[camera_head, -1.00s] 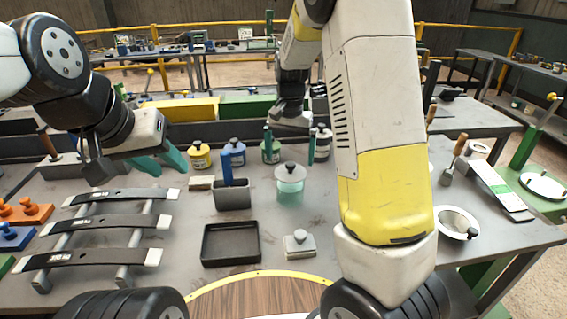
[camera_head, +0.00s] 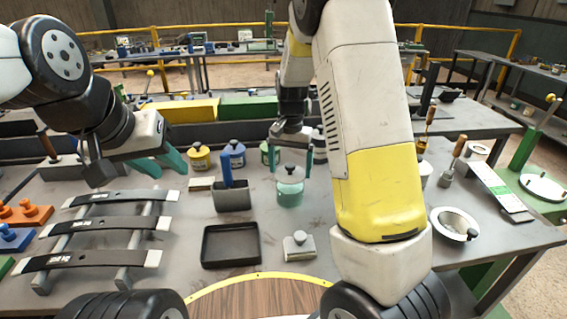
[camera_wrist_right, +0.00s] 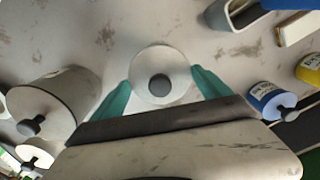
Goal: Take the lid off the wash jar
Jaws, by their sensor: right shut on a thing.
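The wash jar (camera_head: 290,193) is a teal, see-through jar standing on the grey bench, right of the bin. Its pale round lid (camera_head: 291,175) has a dark knob and sits on the jar's top, with no gap that I can see. My right gripper (camera_head: 290,161) points down from above, its teal fingers on either side of the lid. In the right wrist view the lid (camera_wrist_right: 160,62) lies between the two fingertips (camera_wrist_right: 160,82), and the gripper is shut on it. My left gripper (camera_head: 162,160) is open and empty above the bench at the left.
A grey bin (camera_head: 233,197) with a blue-handled tool stands left of the jar. A black tray (camera_head: 230,246) and a small knobbed block (camera_head: 299,245) are in front. Several bottles, including a blue one (camera_head: 234,153), stand behind. A bowl (camera_head: 454,224) is at the right.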

